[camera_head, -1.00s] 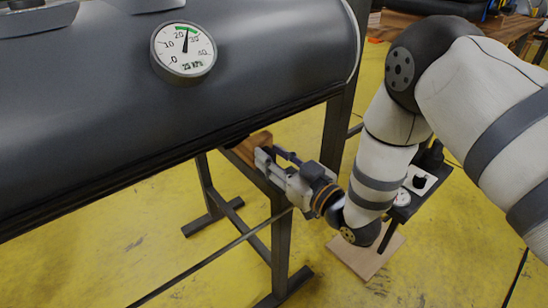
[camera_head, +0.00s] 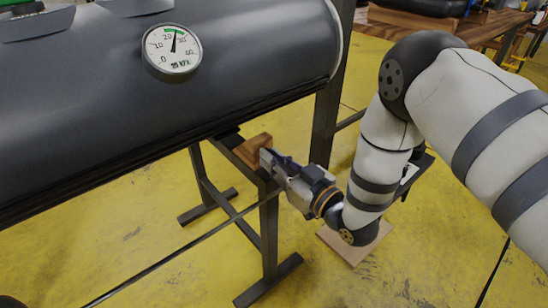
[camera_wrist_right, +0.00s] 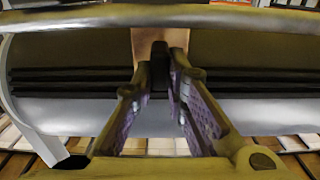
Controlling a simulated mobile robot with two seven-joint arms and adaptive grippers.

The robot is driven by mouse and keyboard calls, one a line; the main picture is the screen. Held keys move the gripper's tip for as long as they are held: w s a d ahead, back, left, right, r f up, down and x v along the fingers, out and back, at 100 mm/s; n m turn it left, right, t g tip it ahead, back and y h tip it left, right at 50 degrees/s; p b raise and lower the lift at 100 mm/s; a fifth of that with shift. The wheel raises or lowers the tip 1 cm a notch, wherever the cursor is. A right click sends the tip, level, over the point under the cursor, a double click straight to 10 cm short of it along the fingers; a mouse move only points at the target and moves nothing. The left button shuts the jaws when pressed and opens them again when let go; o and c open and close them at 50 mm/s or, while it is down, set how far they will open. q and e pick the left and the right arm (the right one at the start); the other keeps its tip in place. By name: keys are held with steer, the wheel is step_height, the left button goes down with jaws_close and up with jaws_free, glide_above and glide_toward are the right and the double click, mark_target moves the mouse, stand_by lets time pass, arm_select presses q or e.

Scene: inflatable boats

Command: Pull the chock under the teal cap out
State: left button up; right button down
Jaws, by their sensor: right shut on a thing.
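The wooden chock (camera_head: 256,150) shows under the end of the dark grey boat tube (camera_head: 220,80), on a dark stand (camera_head: 268,225). No teal cap is visible in these views. My right gripper (camera_head: 268,160) is at the chock's outer end. In the right wrist view my right gripper (camera_wrist_right: 160,75) is shut on a dark part of the chock (camera_wrist_right: 159,58), with its wooden face (camera_wrist_right: 160,38) just beyond the fingertips. The chock's inner end is hidden under the tube. My left gripper is not in view.
A round pressure gauge (camera_head: 172,50) sits on the tube. A wooden board (camera_head: 352,245) lies on the yellow floor below my right arm. A wooden bench (camera_head: 425,22) stands behind. Open floor lies around the stand.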

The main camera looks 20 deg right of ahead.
steer(key=c, duration=1.6)
jaws_free()
steer(key=shift+s+f, duration=0.1)
steer(key=shift+s, duration=0.05)
steer(key=v, duration=1.2)
